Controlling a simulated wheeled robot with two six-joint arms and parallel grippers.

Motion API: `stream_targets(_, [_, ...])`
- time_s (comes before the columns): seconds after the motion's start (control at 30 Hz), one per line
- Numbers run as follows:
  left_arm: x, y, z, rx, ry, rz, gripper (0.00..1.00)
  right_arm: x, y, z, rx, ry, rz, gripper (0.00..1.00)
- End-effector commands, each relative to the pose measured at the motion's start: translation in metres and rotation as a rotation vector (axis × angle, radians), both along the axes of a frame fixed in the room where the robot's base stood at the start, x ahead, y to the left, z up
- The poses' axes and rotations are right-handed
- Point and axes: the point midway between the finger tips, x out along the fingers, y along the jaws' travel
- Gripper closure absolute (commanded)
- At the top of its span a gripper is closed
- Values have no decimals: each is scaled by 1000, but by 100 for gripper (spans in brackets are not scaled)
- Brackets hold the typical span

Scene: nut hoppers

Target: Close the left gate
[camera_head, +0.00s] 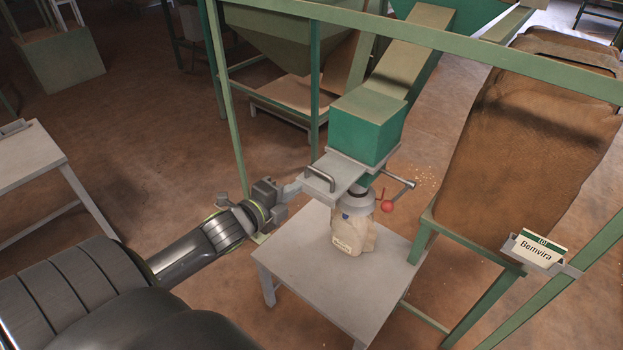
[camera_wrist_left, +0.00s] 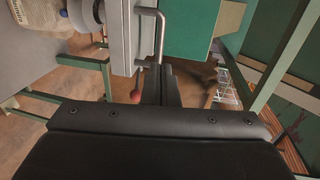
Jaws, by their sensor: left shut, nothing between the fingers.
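The left gate is a pale grey slide plate (camera_head: 347,170) with a dark bar handle (camera_head: 319,177), sticking out from under a green chute box (camera_head: 366,125). My left gripper (camera_head: 296,187) is shut and empty, at the plate's outer end, close to the handle. In the left wrist view the shut fingers (camera_wrist_left: 160,82) point toward the plate (camera_wrist_left: 120,40) and its bent handle (camera_wrist_left: 158,30); whether they touch cannot be told. Below the gate, a filled sack (camera_head: 352,236) hangs at a round spout, beside a lever with a red knob (camera_head: 387,206). My right gripper is out of view.
A grey table (camera_head: 355,292) stands under the sack. Green frame posts (camera_head: 225,95) and a top rail pass near my left arm. A large brown sack (camera_head: 535,130) and a label reading Bemvira (camera_head: 538,249) are at the right.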

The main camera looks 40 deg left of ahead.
Motion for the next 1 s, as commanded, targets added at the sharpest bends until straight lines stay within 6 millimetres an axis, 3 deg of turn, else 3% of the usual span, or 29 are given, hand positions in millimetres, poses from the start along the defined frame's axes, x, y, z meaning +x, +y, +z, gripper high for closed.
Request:
stream_targets(0.2, [39,-2,-5,-5,-2,1,100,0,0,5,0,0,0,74])
stream_targets(0.4, [61,-2,-11,-2,0,1,100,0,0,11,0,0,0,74])
stream_targets(1.0, [73,-2,-15,0,-1,0,100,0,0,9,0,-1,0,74])
